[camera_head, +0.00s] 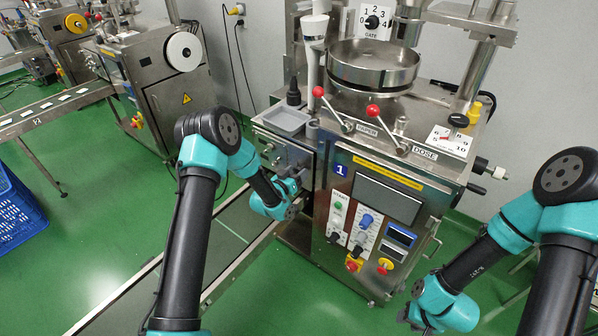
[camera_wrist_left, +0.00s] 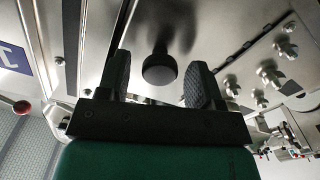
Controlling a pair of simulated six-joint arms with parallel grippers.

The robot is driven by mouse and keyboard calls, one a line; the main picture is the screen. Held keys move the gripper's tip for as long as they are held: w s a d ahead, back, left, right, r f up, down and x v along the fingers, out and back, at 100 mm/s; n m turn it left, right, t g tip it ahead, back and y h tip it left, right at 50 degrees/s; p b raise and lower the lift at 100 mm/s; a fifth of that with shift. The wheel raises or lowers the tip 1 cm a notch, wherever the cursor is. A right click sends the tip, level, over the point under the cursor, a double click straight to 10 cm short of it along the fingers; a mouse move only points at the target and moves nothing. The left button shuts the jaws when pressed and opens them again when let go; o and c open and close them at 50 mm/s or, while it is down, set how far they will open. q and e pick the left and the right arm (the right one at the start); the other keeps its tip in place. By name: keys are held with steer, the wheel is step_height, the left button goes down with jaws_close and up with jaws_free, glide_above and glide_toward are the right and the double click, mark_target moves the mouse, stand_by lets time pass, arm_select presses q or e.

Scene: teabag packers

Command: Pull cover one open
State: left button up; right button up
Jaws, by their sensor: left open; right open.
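Cover one looks to be the steel panel (camera_head: 272,147) on the machine's left face, beside the blue "1" label (camera_head: 341,170). The panel also fills much of the left wrist view (camera_wrist_left: 215,30). A round black knob (camera_wrist_left: 160,69) stands out from it. My left gripper (camera_head: 291,184) is at this panel. In the left wrist view, its open fingers (camera_wrist_left: 158,82) are on either side of the knob, with gaps to both fingers. My right gripper (camera_head: 412,317) is low at the front right, away from the machine; its fingertips are small and partly cut off by the view.
The machine's front has a control panel (camera_head: 360,228) with knobs and buttons. Red-tipped levers (camera_head: 373,111) and a round steel pan (camera_head: 372,68) are on top. A grey tray (camera_head: 286,119) sits above the cover. A conveyor (camera_head: 215,250) runs below my left arm.

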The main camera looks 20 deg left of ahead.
arm_select(q)
steer(key=shift+w+d, duration=0.25)
steer(key=shift+w, duration=0.4)
steer(key=shift+c, duration=0.4)
jaws_close()
